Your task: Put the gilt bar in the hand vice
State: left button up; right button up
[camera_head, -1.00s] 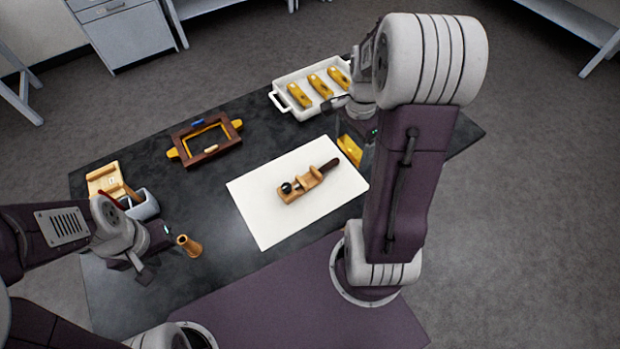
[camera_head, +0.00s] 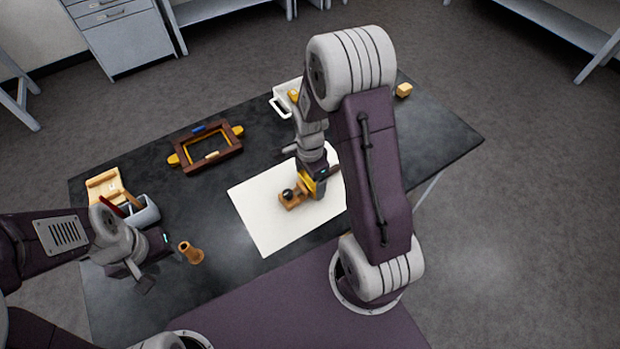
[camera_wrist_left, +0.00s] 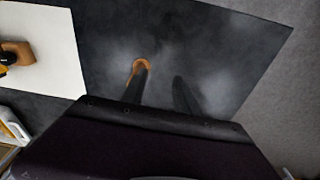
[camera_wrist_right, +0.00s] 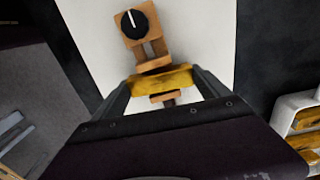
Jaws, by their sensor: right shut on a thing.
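The wooden hand vice (camera_head: 290,199), with a black knob, lies on the white sheet (camera_head: 262,222); it also shows in the right wrist view (camera_wrist_right: 136,36). My right gripper (camera_wrist_right: 163,84) is shut on the yellow gilt bar (camera_wrist_right: 160,81), which lies crosswise over the vice's middle, between its wooden end parts as seen from above. I cannot tell whether the bar is seated or still above the gap. In the head view the bar (camera_head: 307,184) is partly hidden by the gripper. My left gripper (camera_wrist_left: 160,88) is open and empty at the table's left, away from the vice.
A small wooden turned piece (camera_head: 190,253) stands near my left gripper. A brown frame (camera_head: 205,150) lies at the back, and a white tray (camera_head: 281,106) with gilt pieces is behind my right arm. A grey cup (camera_head: 146,212) and wooden holder (camera_head: 103,186) stand at left. A yellow block (camera_head: 404,90) sits back right.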

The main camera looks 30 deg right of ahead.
aim_at(310, 181)
jog(key=o, duration=1.3)
jog(key=shift+f, duration=0.1)
jog(key=shift+r, duration=0.25)
notch_tip(310, 181, up, 12)
jog(key=p, duration=0.1)
jog(key=s+a+f+n, duration=0.1)
jog(key=s+n, duration=0.1)
jog(key=n, duration=0.3)
jog(key=s+a+f+n, duration=0.1)
jog(key=s+a+n, duration=0.1)
jog(key=n, duration=0.4)
jog(key=s+a+f+n+t, duration=0.1)
jog(key=s+a+n, duration=0.1)
jog(key=s+n, duration=0.2)
jog(key=shift+s+f+n, duration=0.1)
jog(key=shift+s+n, duration=0.1)
jog(key=shift+n, duration=0.7)
